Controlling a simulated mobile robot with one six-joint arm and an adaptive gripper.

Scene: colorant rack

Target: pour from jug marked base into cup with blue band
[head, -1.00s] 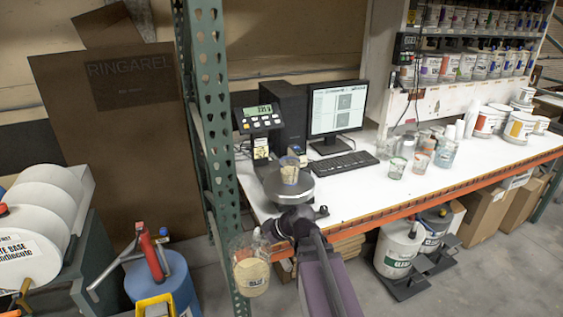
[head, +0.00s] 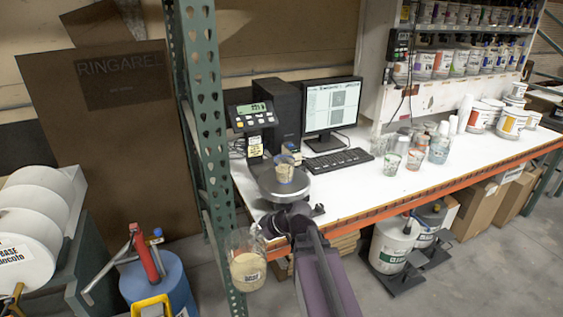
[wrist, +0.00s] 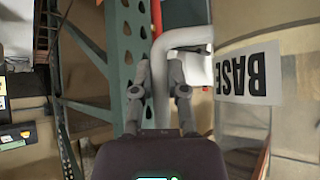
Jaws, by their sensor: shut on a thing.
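A clear jug (head: 248,270) with tan liquid and a BASE label hangs upright off the front left corner of the bench. In the wrist view the jug (wrist: 285,125) fills the right side, its label upside down in the picture. My gripper (wrist: 160,72) is shut on the jug's pale handle (wrist: 186,36). In the head view my gripper (head: 270,236) is just right of the jug. A small cup with a blue band (head: 284,168) and tan contents stands upright on the round scale pan (head: 266,187), above and right of the jug.
A green rack post (head: 208,140) stands right behind the jug. A scale display (head: 252,115), monitor (head: 332,105) and keyboard (head: 338,161) are behind the pan. Several cups (head: 391,163) stand farther right. The white bench (head: 340,195) is clear between.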

